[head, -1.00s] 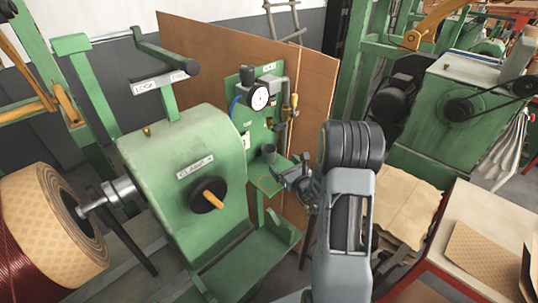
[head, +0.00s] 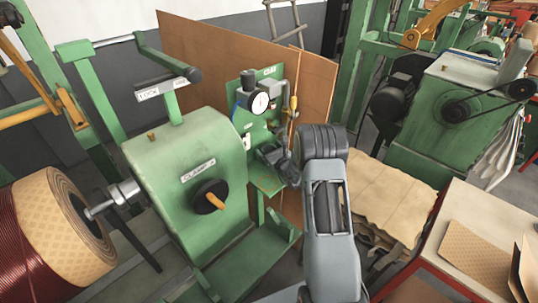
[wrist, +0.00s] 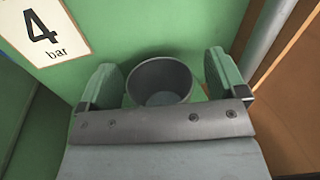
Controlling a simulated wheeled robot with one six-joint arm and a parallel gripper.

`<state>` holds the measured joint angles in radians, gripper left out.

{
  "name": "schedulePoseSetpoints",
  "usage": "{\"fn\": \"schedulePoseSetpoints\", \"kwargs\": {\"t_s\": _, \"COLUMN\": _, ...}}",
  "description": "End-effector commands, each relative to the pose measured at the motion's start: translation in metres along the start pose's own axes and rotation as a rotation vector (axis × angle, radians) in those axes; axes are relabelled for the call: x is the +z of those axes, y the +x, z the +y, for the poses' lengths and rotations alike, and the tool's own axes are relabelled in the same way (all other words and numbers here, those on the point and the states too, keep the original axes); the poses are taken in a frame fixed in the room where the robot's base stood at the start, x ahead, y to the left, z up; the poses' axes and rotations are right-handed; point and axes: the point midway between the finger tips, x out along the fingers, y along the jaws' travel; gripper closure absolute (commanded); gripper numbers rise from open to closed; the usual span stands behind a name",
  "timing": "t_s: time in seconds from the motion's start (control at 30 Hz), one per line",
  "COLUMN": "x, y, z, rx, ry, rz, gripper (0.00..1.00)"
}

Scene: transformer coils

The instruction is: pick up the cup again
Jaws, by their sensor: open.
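A dark grey cup (wrist: 160,82) stands upright between the two fingers of my gripper (wrist: 163,76) in the wrist view, its open rim facing the camera. A gap shows on each side of the cup, so the open fingers do not visibly touch it. The lower part of the cup is hidden behind the gripper's front plate. In the head view my gripper (head: 272,155) is at the small green shelf (head: 268,187) below the gauge. There the cup cannot be told apart clearly from the dark gripper.
A green panel with a round gauge (head: 260,104) and a "4 bar" label (wrist: 43,27) rises behind the cup. A pipe (wrist: 265,35) and brown board (wrist: 295,80) are close on the right.

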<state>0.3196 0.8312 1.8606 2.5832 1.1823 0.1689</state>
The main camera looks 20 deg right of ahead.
Motion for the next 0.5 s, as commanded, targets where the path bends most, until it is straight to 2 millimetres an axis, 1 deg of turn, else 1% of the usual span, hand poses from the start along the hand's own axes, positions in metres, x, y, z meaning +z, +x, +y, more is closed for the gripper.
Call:
{"fn": "schedulePoseSetpoints", "kwargs": {"t_s": 0.23, "x": -0.0004, "y": 0.0014, "z": 0.0001, "rx": 0.000, "ry": 0.000, "rz": 0.000, "gripper": 0.10}}
{"fn": "schedulePoseSetpoints", "kwargs": {"t_s": 0.5, "x": -0.0003, "y": 0.0012, "z": 0.0001, "rx": 0.000, "ry": 0.000, "rz": 0.000, "gripper": 0.35}}
